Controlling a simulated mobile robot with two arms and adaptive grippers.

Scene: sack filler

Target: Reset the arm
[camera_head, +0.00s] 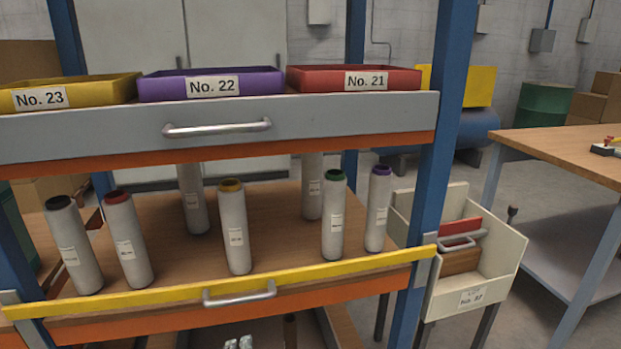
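Neither of my grippers nor my arms can be made out in the head view. A shelf rack with blue posts (441,150) fills the front. Its middle shelf (280,258) holds several upright pale rolls with coloured tops, among them a black-topped roll (75,248), a red-topped roll (128,242), a yellow-topped roll (236,232), a green-topped roll (333,220) and a purple-topped roll (378,212). Two more rolls stand behind, their tops hidden by the upper shelf. A yellow bar (330,270) with a metal handle (240,295) runs along the front.
On the upper shelf (330,116) are a yellow tray (105,92) No. 23, a purple tray (262,84) No. 22 and a red tray (405,79) No. 21. A cream bin (505,255) stands right of the rack. A wooden table (560,150) is farther right.

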